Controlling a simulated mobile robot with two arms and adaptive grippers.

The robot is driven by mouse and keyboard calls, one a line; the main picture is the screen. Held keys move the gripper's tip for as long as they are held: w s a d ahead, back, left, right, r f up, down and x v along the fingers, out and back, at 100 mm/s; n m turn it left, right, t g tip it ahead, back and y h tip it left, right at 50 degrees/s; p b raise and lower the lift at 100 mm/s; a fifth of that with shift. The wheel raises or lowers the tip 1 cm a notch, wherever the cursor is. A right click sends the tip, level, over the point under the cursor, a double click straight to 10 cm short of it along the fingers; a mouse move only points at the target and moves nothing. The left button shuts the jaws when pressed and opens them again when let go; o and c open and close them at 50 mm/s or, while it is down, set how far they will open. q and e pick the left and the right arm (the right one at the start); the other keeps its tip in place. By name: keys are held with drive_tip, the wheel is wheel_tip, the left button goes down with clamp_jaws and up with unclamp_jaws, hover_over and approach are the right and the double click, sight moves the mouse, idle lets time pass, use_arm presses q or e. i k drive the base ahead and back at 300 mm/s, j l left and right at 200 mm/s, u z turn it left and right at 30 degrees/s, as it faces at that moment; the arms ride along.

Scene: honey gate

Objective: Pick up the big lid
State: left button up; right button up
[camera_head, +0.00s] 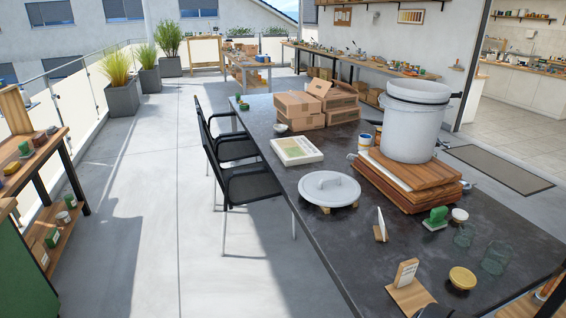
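The big lid (329,188) is a round, pale grey disc with a raised handle across its middle. It lies flat, handle up, near the left edge of the dark table (300,240). A small piece of wood shows under its front rim. Neither of my grippers can be made out in the head view, and nothing is touching the lid from above.
A large white bucket (410,135) stands on stacked wooden boards (410,178) right of the lid. Black chairs (250,185) line the table's left side. Glass jars (496,257) stand at front right.

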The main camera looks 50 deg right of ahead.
sight(327, 189)
drive_tip(key=i+l+z, duration=0.15)
drive_tip(key=i+z, duration=0.25)
drive_tip(key=i, duration=0.3)
drive_tip(key=i+z, duration=0.45)
drive_tip(key=i, duration=0.25)
drive_tip(key=i+j+z, duration=0.4)
drive_tip(key=i, duration=0.3)
